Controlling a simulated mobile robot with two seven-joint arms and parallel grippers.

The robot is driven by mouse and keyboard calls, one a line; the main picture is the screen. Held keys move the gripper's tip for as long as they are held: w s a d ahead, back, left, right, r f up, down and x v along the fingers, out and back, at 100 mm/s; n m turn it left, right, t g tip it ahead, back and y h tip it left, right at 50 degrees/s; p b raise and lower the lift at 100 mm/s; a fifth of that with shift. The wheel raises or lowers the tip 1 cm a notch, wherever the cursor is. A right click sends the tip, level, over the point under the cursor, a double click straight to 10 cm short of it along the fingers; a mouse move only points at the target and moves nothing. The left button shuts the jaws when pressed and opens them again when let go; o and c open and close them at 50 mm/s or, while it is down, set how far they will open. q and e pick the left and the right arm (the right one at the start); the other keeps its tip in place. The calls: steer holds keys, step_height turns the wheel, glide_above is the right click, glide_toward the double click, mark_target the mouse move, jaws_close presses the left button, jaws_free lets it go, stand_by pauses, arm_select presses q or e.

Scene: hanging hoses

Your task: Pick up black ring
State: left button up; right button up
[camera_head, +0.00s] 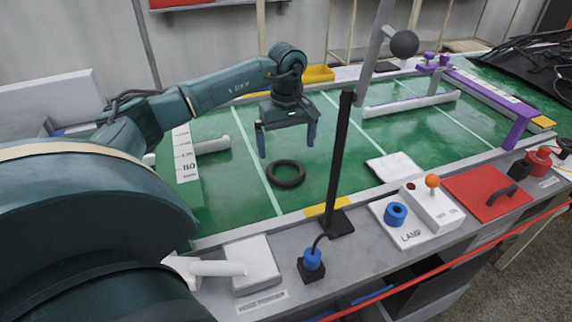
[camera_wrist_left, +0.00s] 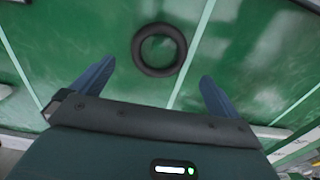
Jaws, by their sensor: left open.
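The black ring (camera_head: 286,161) lies flat on the green surface in the head view, with its hole facing up. My left gripper (camera_head: 286,149) is open and empty above the ring, pointing down, with blue fingers spread wide. In the left wrist view the ring (camera_wrist_left: 159,50) is ahead of the spread fingertips of the left gripper (camera_wrist_left: 156,70), roughly centred between them and apart from both. My right gripper is not in view.
A black post (camera_head: 339,165) stands just right of the ring. A lamp box (camera_head: 409,217) and a red panel (camera_head: 487,191) are at the front right. A white pipe (camera_head: 412,104) lies farther back. Green surface around the ring is clear.

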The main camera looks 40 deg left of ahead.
mark_target(286, 175)
arm_select(q)
steer(key=f, duration=0.7)
steer(key=shift+w+a+f, duration=0.1)
steer(key=shift+a+f, duration=0.1)
steer(key=shift+f, duration=0.2)
steer(key=c, duration=0.9)
